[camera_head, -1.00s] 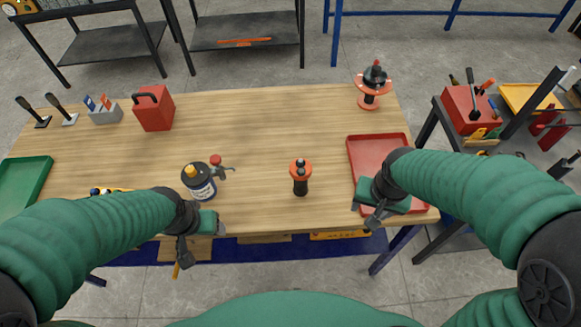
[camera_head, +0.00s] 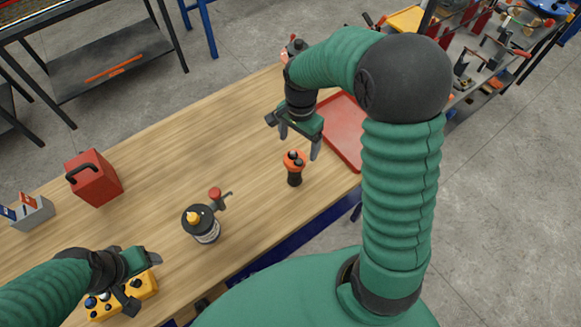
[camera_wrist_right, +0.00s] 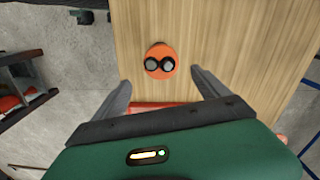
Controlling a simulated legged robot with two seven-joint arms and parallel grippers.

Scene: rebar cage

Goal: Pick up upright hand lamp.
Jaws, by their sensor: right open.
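The upright hand lamp (camera_head: 294,168) has an orange head with dark round lenses and a black body. It stands on the wooden table. My right gripper (camera_head: 299,146) is open and points down just behind the lamp, above the table. In the right wrist view the lamp's orange top (camera_wrist_right: 160,62) shows just beyond the gap between the open fingertips (camera_wrist_right: 161,80), apart from both. My left gripper (camera_head: 142,281) is open and empty over the yellow control box at the lower left.
A red can (camera_head: 93,178) stands at far left. The table middle (camera_head: 165,150) is clear.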

